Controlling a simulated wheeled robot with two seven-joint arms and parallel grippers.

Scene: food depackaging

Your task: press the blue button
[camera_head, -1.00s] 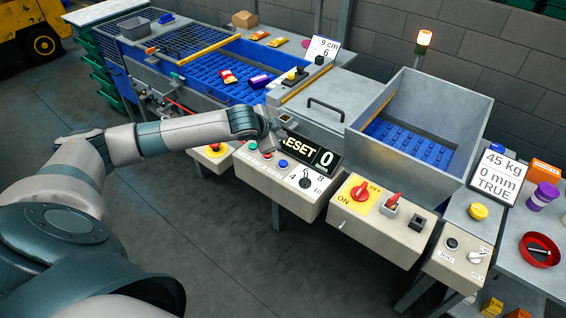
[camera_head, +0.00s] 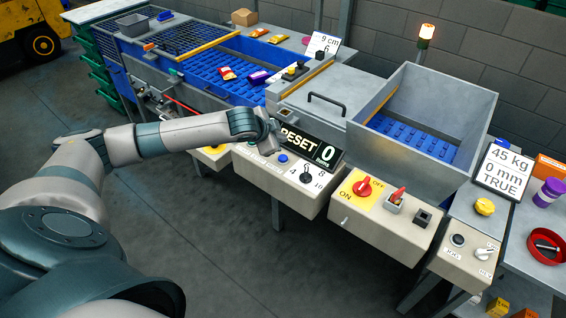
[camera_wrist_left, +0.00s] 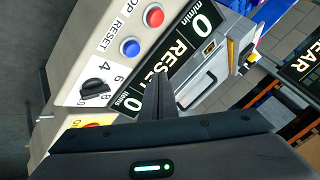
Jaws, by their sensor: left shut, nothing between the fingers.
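The blue button (camera_head: 283,158) is on the front of a beige control box (camera_head: 282,183), below the black RESET display (camera_head: 310,147). In the left wrist view the blue button (camera_wrist_left: 130,47) sits beside a red button (camera_wrist_left: 153,15), near the printed word RESET. My left gripper (camera_head: 277,148) is just above the box, up and left of the blue button in the head view. Its fingers (camera_wrist_left: 158,90) are shut and empty in the wrist view, apart from the button in the picture. My right gripper is not in view.
A black rotary knob (camera_head: 306,178) is right of the blue button. Farther right, another box has a red switch on a yellow plate (camera_head: 360,190). A grey hopper (camera_head: 468,120) and a blue conveyor (camera_head: 215,68) with packets stand behind. Open floor lies in front.

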